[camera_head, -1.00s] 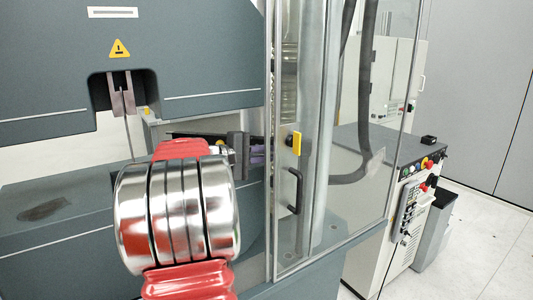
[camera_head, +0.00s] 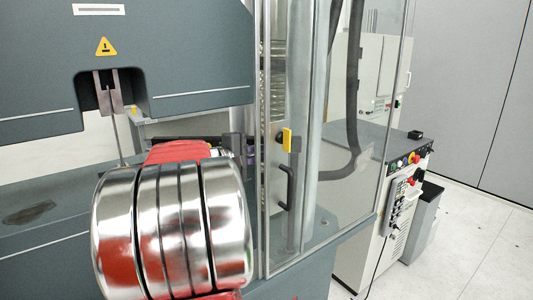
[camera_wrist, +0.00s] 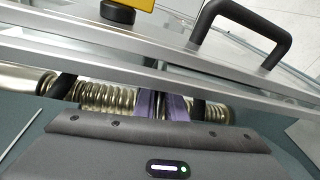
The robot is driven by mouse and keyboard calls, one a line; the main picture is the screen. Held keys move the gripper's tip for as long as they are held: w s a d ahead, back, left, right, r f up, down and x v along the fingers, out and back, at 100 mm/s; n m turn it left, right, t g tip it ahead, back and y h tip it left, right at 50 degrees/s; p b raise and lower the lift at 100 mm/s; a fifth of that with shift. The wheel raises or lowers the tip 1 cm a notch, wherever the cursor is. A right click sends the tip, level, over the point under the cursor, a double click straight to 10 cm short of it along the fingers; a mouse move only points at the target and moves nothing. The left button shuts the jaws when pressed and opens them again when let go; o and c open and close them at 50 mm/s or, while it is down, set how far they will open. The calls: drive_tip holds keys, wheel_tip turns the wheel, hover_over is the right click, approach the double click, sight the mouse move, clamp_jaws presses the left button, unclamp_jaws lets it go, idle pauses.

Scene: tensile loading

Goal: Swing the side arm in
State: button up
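My gripper's dark body with a lit white-green indicator (camera_wrist: 182,168) fills the bottom of the wrist view. Its two purple fingers (camera_wrist: 163,105) are close together, with a narrow strip between them; I cannot tell whether they are shut or hold anything. In the head view my gripper (camera_head: 249,152) is mostly hidden behind my red and chrome arm, beside the clear door. I cannot pick out the side arm with certainty; a dark horizontal bar (camera_head: 185,138) shows behind my arm. The testing machine (camera_head: 190,60) stands at left with its upper jaws (camera_head: 108,98) above a thin upright rod (camera_head: 117,135).
The clear framed door (camera_head: 310,230) has a black handle (camera_head: 286,188) and yellow latch (camera_head: 287,139). The handle (camera_wrist: 250,30) and metal door frame (camera_wrist: 120,45) lie close ahead in the wrist view. A control cabinet (camera_head: 375,235) and grey bin (camera_head: 427,215) stand right, with open floor beyond.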

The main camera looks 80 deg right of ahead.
drive_tip(key=o, duration=0.4)
drive_tip(key=shift+f, duration=0.1)
drive_tip(key=shift+o, duration=0.2)
drive_tip(key=v, duration=1.3)
drive_tip(key=shift+w+a, duration=0.2)
drive_tip(key=shift+a, duration=0.15)
